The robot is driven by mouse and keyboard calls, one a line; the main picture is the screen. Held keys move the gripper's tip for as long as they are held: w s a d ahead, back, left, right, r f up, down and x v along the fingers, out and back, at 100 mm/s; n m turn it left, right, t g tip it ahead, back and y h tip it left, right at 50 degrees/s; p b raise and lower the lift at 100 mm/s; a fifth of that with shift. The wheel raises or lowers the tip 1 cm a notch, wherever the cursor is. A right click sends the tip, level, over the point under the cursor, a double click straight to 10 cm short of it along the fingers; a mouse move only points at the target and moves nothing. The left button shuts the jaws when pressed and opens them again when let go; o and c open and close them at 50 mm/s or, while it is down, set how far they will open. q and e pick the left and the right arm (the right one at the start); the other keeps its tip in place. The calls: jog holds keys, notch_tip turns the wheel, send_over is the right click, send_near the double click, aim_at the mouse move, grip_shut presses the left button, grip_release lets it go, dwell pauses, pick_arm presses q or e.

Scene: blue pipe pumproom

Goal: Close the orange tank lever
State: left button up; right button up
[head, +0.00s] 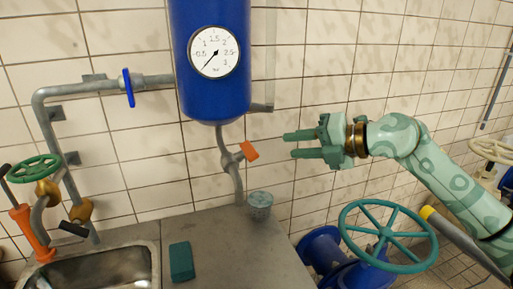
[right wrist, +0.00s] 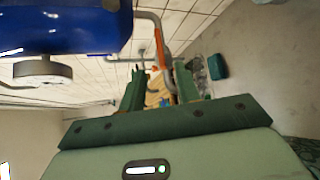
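The orange lever (head: 249,151) sits on the grey pipe valve under the blue tank (head: 213,70). It sticks out to the right of the pipe and is tilted. My right gripper (head: 287,145) is to the right of the lever, its fingers pointing left at it with a gap between. The fingers are apart and nothing shows between them. In the right wrist view the two green fingers (right wrist: 154,95) are spread, and the orange lever (right wrist: 158,66) shows beyond their tips. My left gripper is not in the head view.
A grey counter (head: 225,240) below holds a small grey cup (head: 260,205) and a green block (head: 181,261). A sink (head: 105,268) is at the left. A teal handwheel (head: 388,235) on blue pipework stands below my right arm. A gauge (head: 214,51) is on the tank.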

aim_at(249, 150)
jog(key=b+x, duration=0.1)
jog(key=x, duration=0.9)
jog(key=shift+a, duration=0.3)
jog(key=shift+w+f, duration=0.1)
grip_shut()
